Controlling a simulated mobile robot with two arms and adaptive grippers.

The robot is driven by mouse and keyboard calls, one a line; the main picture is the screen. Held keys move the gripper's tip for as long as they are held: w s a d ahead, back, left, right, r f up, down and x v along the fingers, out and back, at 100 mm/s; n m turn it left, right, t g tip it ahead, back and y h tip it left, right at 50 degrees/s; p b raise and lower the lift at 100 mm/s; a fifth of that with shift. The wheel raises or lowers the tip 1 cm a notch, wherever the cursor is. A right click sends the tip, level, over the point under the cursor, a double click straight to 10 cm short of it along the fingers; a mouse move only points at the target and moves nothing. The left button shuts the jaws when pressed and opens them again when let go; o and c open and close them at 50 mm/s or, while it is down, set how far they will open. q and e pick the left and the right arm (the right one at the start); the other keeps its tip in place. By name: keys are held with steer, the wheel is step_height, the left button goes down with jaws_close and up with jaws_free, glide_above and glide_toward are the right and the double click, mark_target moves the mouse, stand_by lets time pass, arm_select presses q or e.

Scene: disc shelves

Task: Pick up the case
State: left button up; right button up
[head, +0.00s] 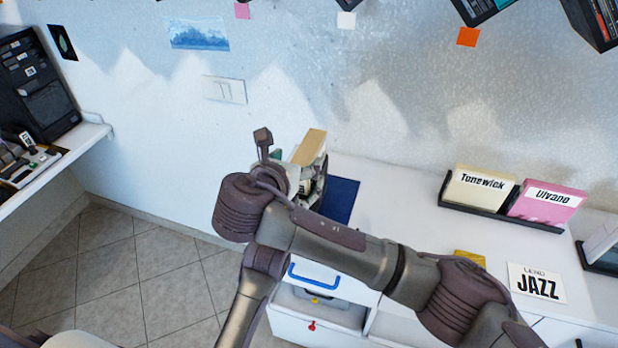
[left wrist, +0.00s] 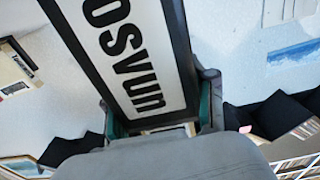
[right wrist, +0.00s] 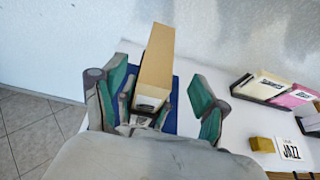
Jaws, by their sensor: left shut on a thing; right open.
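In the head view the case (head: 310,146) is partly hidden by my right gripper. My right gripper (right wrist: 160,88) is open, with one green-padded finger on each side of the case. The left finger is close to the case and the gap on the right is wider; I cannot tell whether either touches. My left gripper (left wrist: 160,112) is shut on a white case with black edges and large black lettering (left wrist: 130,50).
Label holders marked Tonewick (head: 480,188) and Ulvano (head: 545,203) stand at the right of the counter (head: 400,195). A yellow block (head: 470,257) and a JAZZ card (head: 537,284) are nearer. A side shelf (head: 75,145) is at the left.

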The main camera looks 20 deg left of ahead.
mark_target(307, 149)
steer(key=x, duration=0.8)
steer(key=shift+w, duration=0.4)
steer(key=shift+r, duration=0.1)
jaws_close()
